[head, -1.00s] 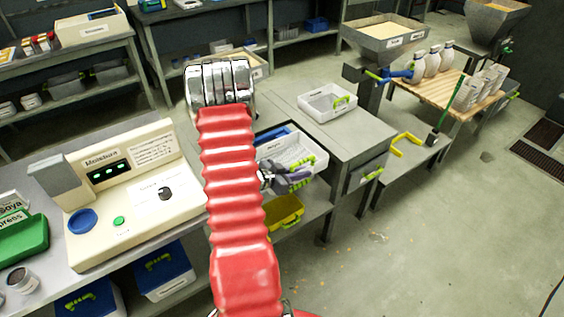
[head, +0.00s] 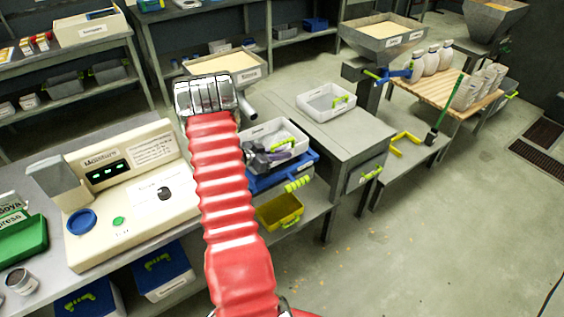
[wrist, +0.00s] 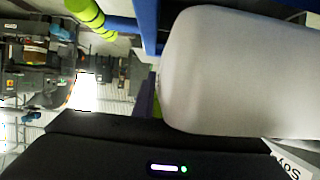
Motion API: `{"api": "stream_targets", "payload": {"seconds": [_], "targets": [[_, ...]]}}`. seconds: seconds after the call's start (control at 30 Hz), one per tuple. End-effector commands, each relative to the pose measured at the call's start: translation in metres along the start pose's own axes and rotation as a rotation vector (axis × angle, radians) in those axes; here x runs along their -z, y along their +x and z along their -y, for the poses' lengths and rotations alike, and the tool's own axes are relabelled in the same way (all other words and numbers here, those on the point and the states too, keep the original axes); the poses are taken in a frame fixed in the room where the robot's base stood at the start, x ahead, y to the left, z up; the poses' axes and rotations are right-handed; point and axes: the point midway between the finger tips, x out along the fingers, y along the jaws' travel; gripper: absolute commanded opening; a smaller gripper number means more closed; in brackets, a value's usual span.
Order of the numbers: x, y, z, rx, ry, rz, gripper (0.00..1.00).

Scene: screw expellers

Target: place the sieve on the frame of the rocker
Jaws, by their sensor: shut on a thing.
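The sieve, a white tray (head: 291,131) with a green handle, is in the middle of the head view, partly behind my arm. My gripper (head: 268,157) is at the tray's near side, shut on it; the exact grip is hard to see. The rocker's blue frame (head: 309,161) with a green grip lies just under and in front of the tray. I cannot tell whether the tray rests on it. In the wrist view a large pale rounded surface (wrist: 240,75) fills the right, and a blue bar (wrist: 146,25) shows at the top.
A second white tray (head: 312,108) with a green handle stands on the grey table to the right. A yellow bin (head: 280,212) is on the shelf below. The cream moisture device (head: 130,200) stands left of my arm. Floor at the right is mostly clear.

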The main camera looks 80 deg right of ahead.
Motion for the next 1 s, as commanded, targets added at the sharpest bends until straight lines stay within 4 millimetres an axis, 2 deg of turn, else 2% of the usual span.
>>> {"api": "stream_targets", "payload": {"seconds": [0.33,0.6,0.63,0.9,1.0], "targets": [[-0.029,0.012,-0.001,0.000,-0.002,0.000,0.00],[-0.032,0.014,-0.001,0.000,0.001,0.000,0.00],[-0.032,0.014,-0.001,0.000,0.000,0.000,0.13],[-0.032,0.014,-0.001,-0.001,0.000,0.000,0.31],[-0.032,0.014,-0.001,-0.001,0.000,0.000,0.31]]}}
